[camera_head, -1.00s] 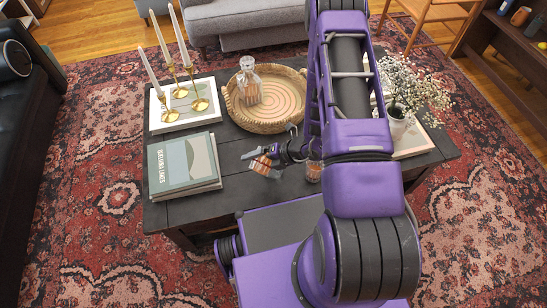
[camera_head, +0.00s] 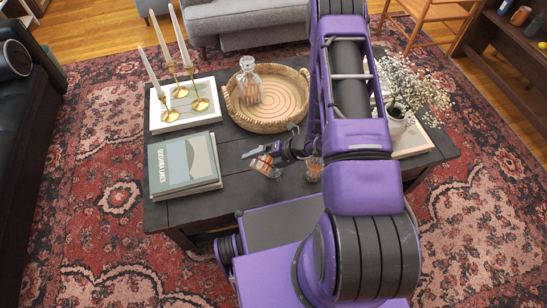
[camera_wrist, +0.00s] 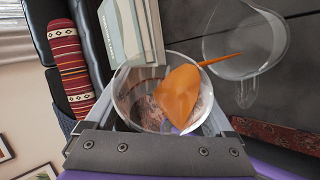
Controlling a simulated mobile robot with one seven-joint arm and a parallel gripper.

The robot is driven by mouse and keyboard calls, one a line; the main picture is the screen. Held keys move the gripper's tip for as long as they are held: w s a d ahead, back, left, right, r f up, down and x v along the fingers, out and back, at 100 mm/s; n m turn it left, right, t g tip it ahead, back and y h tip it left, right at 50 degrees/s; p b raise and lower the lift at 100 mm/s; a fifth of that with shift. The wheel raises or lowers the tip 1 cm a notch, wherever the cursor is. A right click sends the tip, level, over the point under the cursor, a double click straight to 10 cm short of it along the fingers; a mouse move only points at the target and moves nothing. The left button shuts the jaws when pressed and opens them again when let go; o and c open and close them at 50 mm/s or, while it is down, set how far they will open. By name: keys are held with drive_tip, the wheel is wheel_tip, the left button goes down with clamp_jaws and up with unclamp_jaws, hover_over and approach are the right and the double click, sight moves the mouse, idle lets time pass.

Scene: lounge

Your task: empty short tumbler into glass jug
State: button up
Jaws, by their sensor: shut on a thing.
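My gripper (camera_wrist: 165,135) is shut on a short clear glass tumbler (camera_wrist: 130,92). In the wrist view the tumbler is tilted and holds an orange liquid (camera_wrist: 178,95). A thin orange stream runs from its rim towards the open mouth of a clear glass jug (camera_wrist: 270,62) at the upper right. The jug looks nearly empty, with a handle at its lower side. In the head view my gripper (camera_head: 268,157) is low over the front middle of the dark table; orange shows there, but the glass outlines are too small to separate.
On the table (camera_head: 237,187) are books (camera_head: 182,165), candlesticks on a white book (camera_head: 170,115), a woven tray (camera_head: 285,122) with a glass decanter (camera_head: 249,82), and a flower vase (camera_head: 397,125). Another small glass (camera_head: 314,168) stands right of my gripper.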

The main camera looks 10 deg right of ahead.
drive_tip(key=shift+w+d+r+m+g+y, duration=0.25)
drive_tip(key=shift+w+d+m+g+y, duration=0.05)
drive_tip(key=shift+w+d+y, duration=0.1)
idle(0.4)
drive_tip(key=shift+r+m+g+y, duration=0.3)
drive_tip(key=shift+m+y, duration=0.1)
drive_tip(key=shift+y, duration=0.2)
idle(0.3)
drive_tip(key=shift+w+d+f+m+g+y+b, duration=0.1)
drive_tip(key=shift+f+m+g+y+b, duration=0.4)
drive_tip(key=shift+b, duration=0.5)
drive_tip(key=shift+f+b, duration=0.15)
drive_tip(key=shift+b, duration=0.15)
drive_tip(key=shift+w+r, duration=0.1)
drive_tip(key=shift+r, duration=0.25)
drive_tip(key=shift+r+p, duration=0.2)
drive_tip(key=shift+p, duration=0.5)
drive_tip(key=shift+s+a+r+n+t+h+p, duration=0.1)
drive_tip(key=shift+s+r+n+t+h+p, duration=0.1)
drive_tip(key=shift+r+p, duration=0.25)
drive_tip(key=shift+s+a+r+n+t+h+p, duration=0.1)
drive_tip(key=shift+r+n+h+p, duration=0.15)
drive_tip(key=shift+p, duration=0.35)
drive_tip(key=shift+f+n+t+h, duration=0.25)
drive_tip(key=shift+f+t+h, duration=0.1)
drive_tip(key=shift+f, duration=0.25)
drive_tip(key=shift+s+a+f+n+t+h+b, duration=0.15)
drive_tip(key=shift+a+f+n+t+h+b, duration=0.05)
drive_tip(key=shift+f+n+t+h+b, duration=0.25)
